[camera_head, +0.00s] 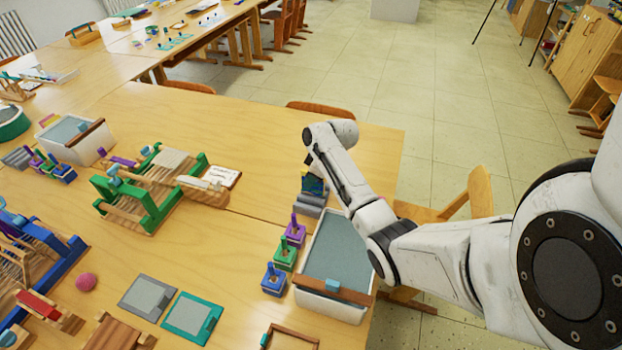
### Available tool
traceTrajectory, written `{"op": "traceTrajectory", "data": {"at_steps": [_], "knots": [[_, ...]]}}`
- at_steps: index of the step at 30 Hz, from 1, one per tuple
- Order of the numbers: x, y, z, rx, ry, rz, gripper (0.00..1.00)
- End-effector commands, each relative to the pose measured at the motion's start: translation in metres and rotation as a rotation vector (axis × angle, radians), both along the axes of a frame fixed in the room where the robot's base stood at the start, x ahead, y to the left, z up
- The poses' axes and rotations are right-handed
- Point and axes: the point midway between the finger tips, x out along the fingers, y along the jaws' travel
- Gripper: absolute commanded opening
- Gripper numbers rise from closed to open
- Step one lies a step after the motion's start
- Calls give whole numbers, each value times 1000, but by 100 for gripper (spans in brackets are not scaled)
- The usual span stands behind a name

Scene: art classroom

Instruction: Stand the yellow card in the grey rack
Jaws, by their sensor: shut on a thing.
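The grey rack (309,205) stands on the table behind the grey-lined tray, left of my forearm. A small dark blue-green card (313,184) with yellowish marks shows upright at the rack, just below my gripper (309,165). This is the only card I see there, and I take it for the yellow card. Only a dark part of my gripper shows at the end of my arm; its fingertips are hidden or too small to make out. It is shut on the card. Whether the card's lower edge sits in a slot or just above the rack I cannot tell.
A white tray (317,308) with a wooden bar stands close under my arm. Purple, green and blue peg blocks (284,256) line its left side. A green loom (150,209) stands further left. Bare table lies between the loom and the blocks.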

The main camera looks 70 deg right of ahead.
Motion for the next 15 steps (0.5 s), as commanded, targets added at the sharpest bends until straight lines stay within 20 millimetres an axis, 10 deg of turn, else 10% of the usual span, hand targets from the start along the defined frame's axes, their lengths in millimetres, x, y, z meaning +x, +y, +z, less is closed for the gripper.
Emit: {"op": "traceTrajectory", "data": {"at_steps": [15], "knots": [[0,1,-15,0,0,0,0]]}}
